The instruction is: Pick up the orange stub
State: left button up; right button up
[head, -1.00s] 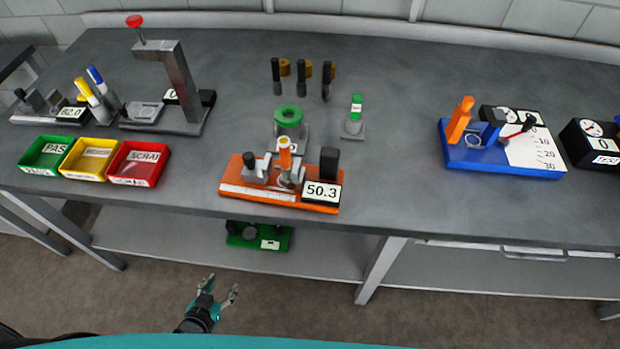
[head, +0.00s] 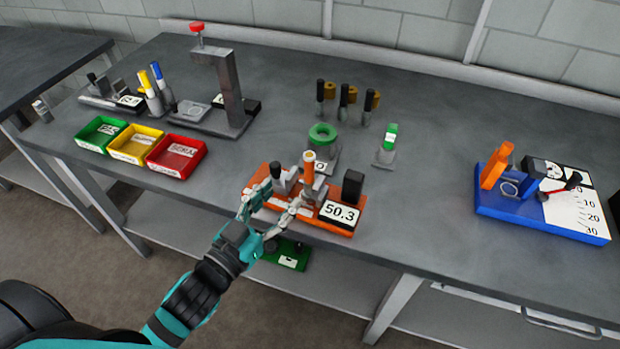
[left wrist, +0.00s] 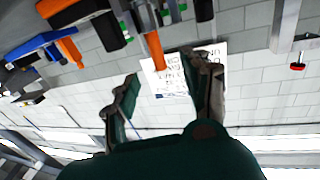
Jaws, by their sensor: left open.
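The orange stub (head: 309,165) is a small upright cylinder with a pale top. It stands in the grey holder of the orange fixture (head: 347,229), whose display reads 50.3. My left gripper (head: 277,197) is open and empty at the front left of this fixture, its fingers pointing toward the stub but apart from it. In the left wrist view the stub (left wrist: 156,54) shows beyond and between the spread fingers (left wrist: 161,70). The stub's lower end is hidden in the holder. My right gripper is not in view.
A black block (head: 353,187) and a dark-topped post (head: 278,176) flank the stub on the fixture. A green ring stand (head: 323,134) is close behind. Green, yellow and red trays (head: 176,157) lie left. A blue fixture (head: 530,213) stands right, with bare tabletop between.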

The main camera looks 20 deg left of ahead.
aim_at(307, 172)
pick_arm(q)
jog(key=p+x, duration=0.1)
jog(key=x, duration=0.4)
jog(key=shift+w+d, duration=0.1)
jog(key=shift+w, duration=0.2)
jog(key=x, duration=0.1)
jog(key=p+x, duration=0.1)
jog(key=x, duration=0.2)
jog(key=shift+w+d+f+p, duration=0.1)
jog(key=shift+w+d+p, duration=0.05)
jog(key=shift+d+p, duration=0.2)
jog(key=shift+w+f, duration=0.1)
jog(key=shift+w, duration=0.1)
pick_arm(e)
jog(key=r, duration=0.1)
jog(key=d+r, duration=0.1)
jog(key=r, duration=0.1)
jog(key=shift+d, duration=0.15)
pick_arm(q)
jog(key=shift+s, duration=0.1)
jog(key=shift+c, duration=0.4)
jog(key=c, duration=0.9)
grip_shut()
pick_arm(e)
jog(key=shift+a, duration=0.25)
